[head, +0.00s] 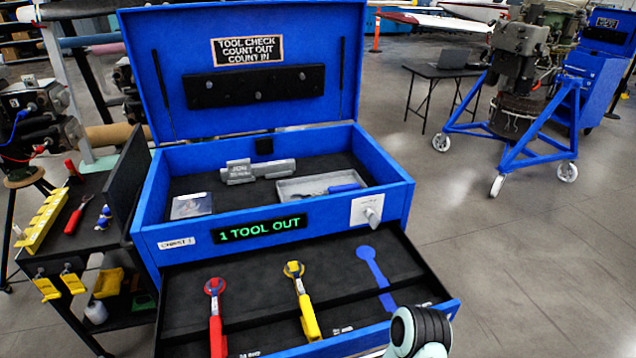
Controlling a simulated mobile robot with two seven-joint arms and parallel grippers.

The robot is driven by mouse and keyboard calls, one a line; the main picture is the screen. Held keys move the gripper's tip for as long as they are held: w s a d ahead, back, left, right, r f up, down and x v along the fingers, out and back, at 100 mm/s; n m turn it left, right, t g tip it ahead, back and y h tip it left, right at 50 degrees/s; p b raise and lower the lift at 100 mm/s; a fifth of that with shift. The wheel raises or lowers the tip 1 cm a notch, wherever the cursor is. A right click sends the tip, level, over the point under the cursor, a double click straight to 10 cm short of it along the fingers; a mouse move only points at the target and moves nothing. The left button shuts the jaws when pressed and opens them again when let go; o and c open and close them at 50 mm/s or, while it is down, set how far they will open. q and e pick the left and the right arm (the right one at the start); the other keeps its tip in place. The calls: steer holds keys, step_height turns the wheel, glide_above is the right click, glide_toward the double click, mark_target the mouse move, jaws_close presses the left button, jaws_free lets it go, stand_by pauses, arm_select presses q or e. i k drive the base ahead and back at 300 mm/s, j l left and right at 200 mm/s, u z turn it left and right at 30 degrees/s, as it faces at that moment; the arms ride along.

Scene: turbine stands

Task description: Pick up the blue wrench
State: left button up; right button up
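The open lower drawer (240,275) of the blue tool chest holds a red wrench (216,315) and a yellow wrench (305,300) in dark foam. To their right is a flat, plain blue wrench-shaped area (376,275); it looks like an empty cutout rather than a tool. A blue handle-like piece (345,188) lies in the grey tray (290,190) in the chest's upper compartment; I cannot tell whether it is the blue wrench. Neither gripper shows. Part of my arm rises at the bottom, just in front of the drawer's right end.
The chest's lid (150,60) stands open, and its display (260,229) reads "1 TOOL OUT". A black cart (95,240) at the left holds a yellow rack (42,220), a red-handled tool (80,212) and small blue items (103,218). The floor (520,260) at the right is clear.

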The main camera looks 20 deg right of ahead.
mark_target(331, 189)
steer(key=l+u, duration=0.2)
steer(key=l, duration=0.5)
steer(key=l+u, duration=0.2)
steer(key=l, duration=0.5)
steer(key=k+l+u, duration=0.15)
steer(key=l, duration=0.55)
steer(key=i+l+u, duration=0.1)
steer(key=l+u, duration=0.2)
steer(key=l, duration=0.2)
steer(key=l+u, duration=0.3)
steer(key=l, duration=0.2)
steer(key=l+u, duration=0.3)
steer(key=l, duration=0.15)
steer(key=l+u, duration=0.3)
steer(key=l, duration=0.15)
steer(key=k+l+u, duration=0.1)
steer(key=l+u, duration=0.2)
steer(key=l, duration=0.15)
steer(key=k+l+u, duration=0.1)
steer(key=l+u, duration=0.2)
steer(key=l, duration=0.15)
steer(key=k+l+u, duration=0.15)
steer(key=l+u, duration=0.15)
steer(key=k+l+u, duration=0.45)
steer(key=l+u, duration=0.15)
steer(key=l, duration=0.15)
